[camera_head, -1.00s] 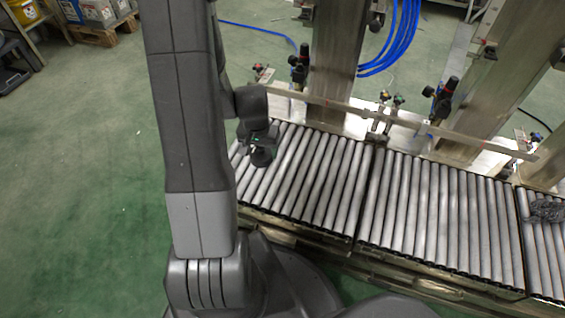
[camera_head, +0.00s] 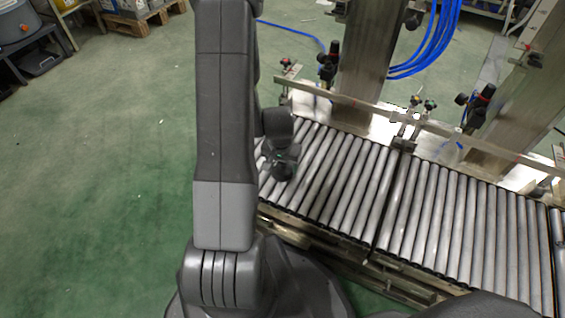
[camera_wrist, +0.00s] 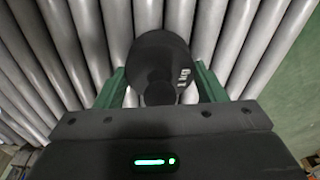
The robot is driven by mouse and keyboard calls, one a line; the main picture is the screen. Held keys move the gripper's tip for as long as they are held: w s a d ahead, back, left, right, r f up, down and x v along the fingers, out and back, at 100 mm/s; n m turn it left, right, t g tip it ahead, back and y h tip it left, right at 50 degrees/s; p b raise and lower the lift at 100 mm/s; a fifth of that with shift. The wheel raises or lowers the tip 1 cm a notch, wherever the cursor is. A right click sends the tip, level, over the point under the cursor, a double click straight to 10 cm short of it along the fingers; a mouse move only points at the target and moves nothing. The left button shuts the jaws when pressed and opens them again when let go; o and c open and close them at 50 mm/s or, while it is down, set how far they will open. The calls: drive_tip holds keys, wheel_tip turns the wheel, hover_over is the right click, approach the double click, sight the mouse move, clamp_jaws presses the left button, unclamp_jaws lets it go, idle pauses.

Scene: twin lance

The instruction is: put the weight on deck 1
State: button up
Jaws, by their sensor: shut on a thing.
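The weight (camera_wrist: 160,58) is a dark, rounded piece with a small knob and pale markings. In the wrist view it sits between the green fingers of my gripper (camera_wrist: 160,88), which is shut on it. Silver rollers show behind and around it; I cannot tell whether it touches them. In the head view my gripper (camera_head: 284,170) is over the left end of the roller conveyor (camera_head: 345,185), and the weight is too dark and small there to make out. No label shows which part is deck 1.
A metal rail (camera_head: 350,103) with clamps and knobs runs along the conveyor's back. Steel posts (camera_head: 375,65) stand behind it. Blue hoses (camera_head: 430,45) hang there. Green floor (camera_head: 110,170) is open at left. Shelving with bins stands at the far left.

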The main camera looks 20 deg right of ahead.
drive_tip(key=shift+f, duration=0.15)
drive_tip(key=o, duration=1.8)
drive_tip(key=shift+c, duration=0.2)
drive_tip(key=r+p, duration=0.1)
drive_tip(key=r, duration=0.3)
drive_tip(key=r+p, duration=0.2)
drive_tip(key=r, duration=0.2)
drive_tip(key=s+a+r+p, duration=0.1)
drive_tip(key=r, duration=0.3)
drive_tip(key=shift+r, duration=0.15)
